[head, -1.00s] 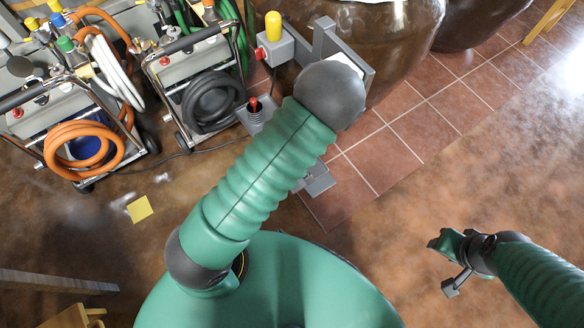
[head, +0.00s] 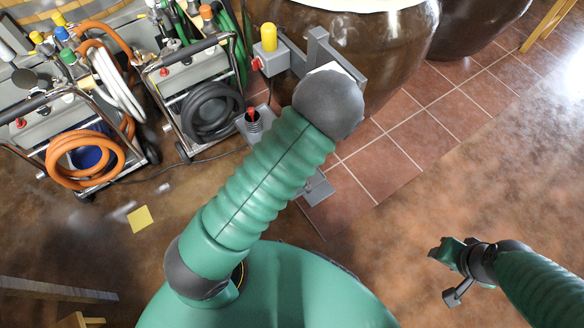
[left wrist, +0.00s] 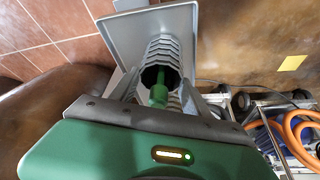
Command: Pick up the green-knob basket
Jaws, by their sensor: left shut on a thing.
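In the left wrist view a green knob (left wrist: 158,94) stands at the mouth of a grey ribbed column (left wrist: 165,50) on a square grey plate (left wrist: 118,33). My left gripper (left wrist: 160,92) is shut on the green knob, with a finger on each side of it. In the head view my left arm hides this gripper and the knob; a grey plate (head: 317,190) shows beside the arm. The basket's body cannot be made out. My right gripper (head: 447,254) hangs above bare floor at the right, apart from everything; its jaws are unclear.
A yellow-knob grey fixture (head: 269,38) and a red-knob one (head: 253,120) stand near my left arm. Carts with an orange hose (head: 84,163) and a black hose (head: 211,110) are at left. A large brown jar (head: 405,40) stands behind.

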